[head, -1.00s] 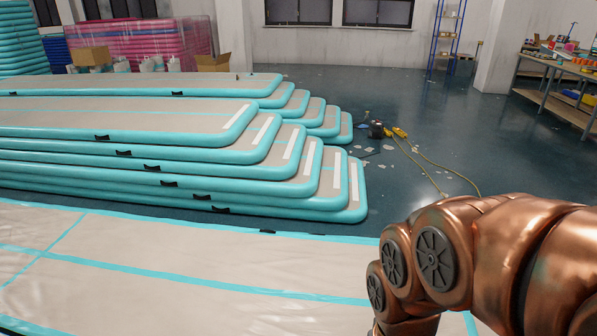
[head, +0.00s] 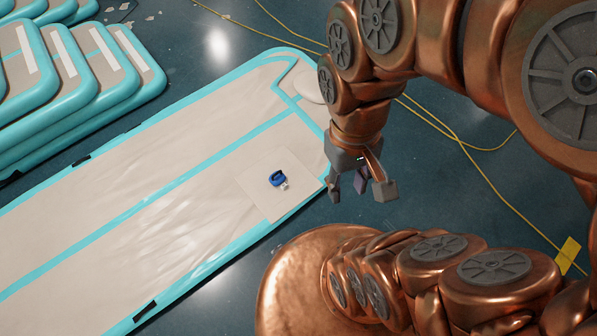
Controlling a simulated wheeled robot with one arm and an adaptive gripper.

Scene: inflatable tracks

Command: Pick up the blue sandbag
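A small blue object (head: 277,178), which I take to be the blue sandbag, lies on a pale square patch (head: 258,200) on the inflatable track (head: 130,232). A small whitish bit (head: 285,187) shows at its lower right. My gripper (head: 361,191) hangs to the right of the object, apart from it, past the track's right edge in the picture. Its fingers are spread and point down. A dull purple shape shows between them, and I cannot tell if it is a finger. I see nothing clearly held.
Stacked turquoise-edged tracks (head: 75,75) stand at the upper left. A whitish rounded thing (head: 310,86) lies at the track's far end. Yellow cables (head: 465,150) run over the dark floor at the right. A yellow piece (head: 568,256) lies at the far right.

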